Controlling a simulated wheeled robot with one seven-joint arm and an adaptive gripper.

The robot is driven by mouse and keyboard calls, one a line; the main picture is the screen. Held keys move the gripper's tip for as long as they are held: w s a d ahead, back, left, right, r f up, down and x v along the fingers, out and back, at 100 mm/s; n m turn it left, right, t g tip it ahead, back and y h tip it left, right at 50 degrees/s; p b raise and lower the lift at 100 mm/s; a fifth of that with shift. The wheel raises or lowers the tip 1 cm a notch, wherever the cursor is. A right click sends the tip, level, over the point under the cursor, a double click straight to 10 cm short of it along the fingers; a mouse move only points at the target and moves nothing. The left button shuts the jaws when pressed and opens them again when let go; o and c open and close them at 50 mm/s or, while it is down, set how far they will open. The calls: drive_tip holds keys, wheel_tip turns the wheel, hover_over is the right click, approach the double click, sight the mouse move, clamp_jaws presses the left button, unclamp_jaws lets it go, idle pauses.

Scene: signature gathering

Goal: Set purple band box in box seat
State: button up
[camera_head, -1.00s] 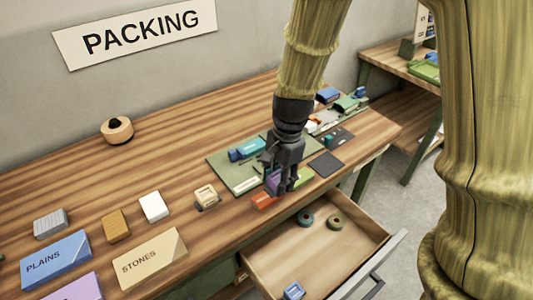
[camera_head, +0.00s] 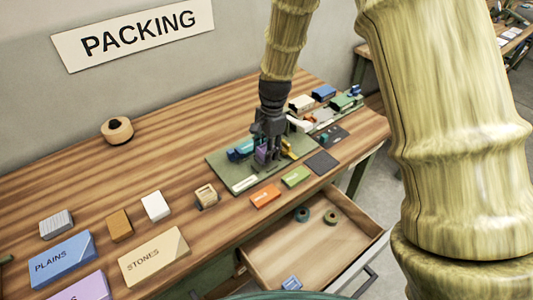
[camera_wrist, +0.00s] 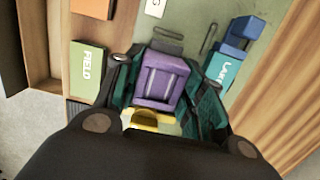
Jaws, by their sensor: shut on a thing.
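The purple band box (camera_wrist: 164,82) is between the two fingers of my gripper (camera_wrist: 165,88) in the wrist view, with paler bands across it. In the head view my gripper (camera_head: 268,161) is shut on it over the green board (camera_head: 221,177), and the purple box (camera_head: 261,152) is mostly hidden by the fingers. A teal box marked LAKE (camera_wrist: 222,66) lies beside it on the board. Thin outline marks (camera_wrist: 168,34) show on the board by the purple box. I cannot tell which is the box seat, or whether the purple box touches the board.
A yellow piece (camera_head: 287,147) is close by the gripper. Orange (camera_head: 265,196) and green (camera_head: 296,177) cards lie along the board's front. A dark mat (camera_head: 322,162) is at right. An open drawer (camera_head: 318,240) juts out in front.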

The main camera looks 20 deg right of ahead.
drive_tip(key=shift+f+p, duration=0.4)
drive_tip(key=shift+f, duration=1)
drive_tip(key=shift+s+f, duration=0.15)
drive_tip(key=shift+f, duration=0.2)
drive_tip(key=o, duration=0.9)
drive_tip(key=shift+o, duration=0.6)
drive_tip(key=shift+f, duration=0.15)
drive_tip(key=shift+w+d+r+b, duration=0.2)
drive_tip(key=shift+r+b, duration=0.3)
drive_tip(key=shift+r, duration=1.65)
drive_tip(key=shift+w+d+r+b, duration=0.1)
drive_tip(key=shift+d+r+b, duration=0.3)
drive_tip(key=shift+r, duration=1.8)
drive_tip(key=shift+w+d+r+b, duration=0.1)
drive_tip(key=shift+r+b, duration=0.5)
drive_tip(key=shift+r, duration=1.55)
